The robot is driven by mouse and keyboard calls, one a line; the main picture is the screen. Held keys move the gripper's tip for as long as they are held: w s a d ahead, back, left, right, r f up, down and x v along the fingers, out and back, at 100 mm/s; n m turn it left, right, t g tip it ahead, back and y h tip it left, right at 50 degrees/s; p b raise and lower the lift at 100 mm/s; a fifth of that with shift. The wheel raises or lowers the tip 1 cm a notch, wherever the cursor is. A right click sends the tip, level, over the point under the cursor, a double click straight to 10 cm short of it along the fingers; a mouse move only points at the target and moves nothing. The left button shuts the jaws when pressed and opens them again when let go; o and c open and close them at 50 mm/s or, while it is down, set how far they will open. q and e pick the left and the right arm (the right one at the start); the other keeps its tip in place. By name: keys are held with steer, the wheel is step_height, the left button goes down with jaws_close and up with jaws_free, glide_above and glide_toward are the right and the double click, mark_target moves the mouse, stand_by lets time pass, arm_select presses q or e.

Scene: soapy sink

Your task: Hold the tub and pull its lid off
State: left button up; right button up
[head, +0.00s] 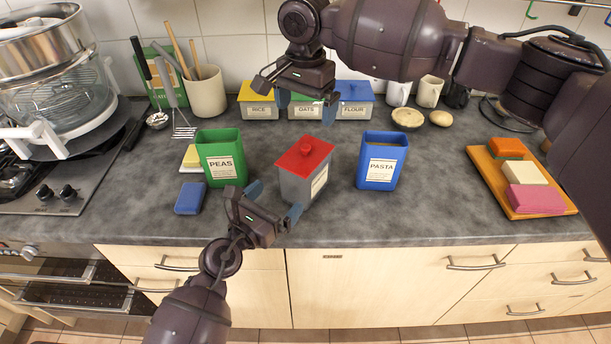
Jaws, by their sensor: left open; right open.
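The tub (297,187) is grey with a pale label and stands upright on the counter near its front edge. Its red lid (305,153) with a small knob sits on top. My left gripper (275,199) is open, in front of the tub and to its left, with its blue fingertips near the tub's lower body; I cannot tell if they touch it. My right gripper (307,103) is open and empty, above and behind the lid in the picture, apart from it.
A green PEAS box (221,158) stands left of the tub and a blue PASTA box (382,160) right of it. RICE (259,108), OATS and FLOUR (356,108) boxes stand behind. A blue sponge (190,198) lies left. An orange board (497,190) with blocks lies right.

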mark_target(291, 183)
arm_select(q)
steer(key=x, duration=0.8)
steer(key=shift+w+d, duration=0.15)
steer(key=shift+w, duration=0.05)
steer(key=shift+r, duration=0.1)
steer(key=shift+c, duration=0.2)
